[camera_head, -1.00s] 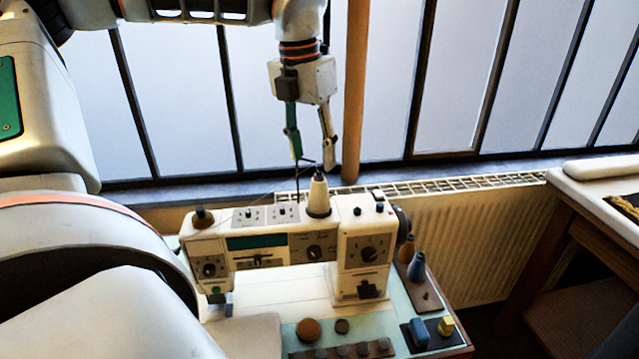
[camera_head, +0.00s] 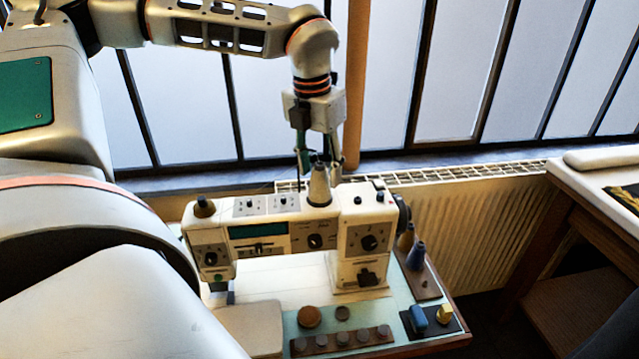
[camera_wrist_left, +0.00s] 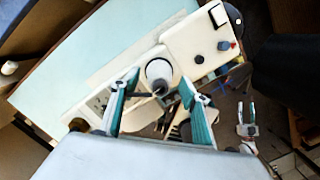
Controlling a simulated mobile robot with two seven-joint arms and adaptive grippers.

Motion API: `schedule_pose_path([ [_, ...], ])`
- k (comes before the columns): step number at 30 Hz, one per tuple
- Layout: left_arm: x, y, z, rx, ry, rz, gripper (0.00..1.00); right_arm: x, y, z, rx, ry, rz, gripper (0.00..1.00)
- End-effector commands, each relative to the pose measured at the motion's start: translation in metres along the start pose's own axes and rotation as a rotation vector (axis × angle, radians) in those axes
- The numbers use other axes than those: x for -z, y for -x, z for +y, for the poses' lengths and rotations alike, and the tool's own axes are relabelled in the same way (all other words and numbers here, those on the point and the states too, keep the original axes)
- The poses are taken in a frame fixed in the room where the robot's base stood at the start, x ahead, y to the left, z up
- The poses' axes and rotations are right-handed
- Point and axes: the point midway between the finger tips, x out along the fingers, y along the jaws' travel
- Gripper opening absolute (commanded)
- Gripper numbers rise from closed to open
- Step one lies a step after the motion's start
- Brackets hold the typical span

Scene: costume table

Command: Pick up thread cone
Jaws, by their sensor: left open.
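The pale grey thread cone (camera_head: 319,190) stands upright on top of the white sewing machine (camera_head: 262,212), near its right end. My left gripper (camera_head: 320,170) is open above the machine, pointing down. Its fingertips are on either side of the cone's upper part in the head view. In the left wrist view the cone (camera_wrist_left: 159,71) shows between and just ahead of the two teal fingers (camera_wrist_left: 159,85); I cannot tell whether they touch it. A small forked gripper, apparently my right one (camera_wrist_left: 246,118), shows at the right with its prongs apart.
A blue cone (camera_head: 416,258) and a brown cone (camera_head: 405,238) stand on a board right of the machine. A bobbin strip (camera_head: 343,340) and small blue and yellow items lie in front. A radiator (camera_head: 490,220) and barred window are behind. Another table (camera_head: 600,187) stands at right.

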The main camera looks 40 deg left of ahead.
Motion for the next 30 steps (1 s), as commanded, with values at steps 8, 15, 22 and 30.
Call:
schedule_pose_path([
  [8,0.0,0.0,0.0,0.0,0.0,0.0,0.06,0.001,-0.001,0.0,0.0,-0.001,0.001,0.4],
  [15,0.0,0.0,0.0,0.0,0.0,0.0,0.03,0.0,-0.001,-0.001,0.0,-0.003,0.0,0.4],
  [22,-0.001,0.006,0.0,-0.001,-0.001,-0.002,0.03,-0.001,-0.001,-0.001,0.001,-0.003,-0.001,0.4],
  [30,-0.006,0.042,0.0,-0.002,0.0,-0.005,0.03,-0.002,-0.002,-0.001,0.001,-0.003,-0.002,0.4],
])
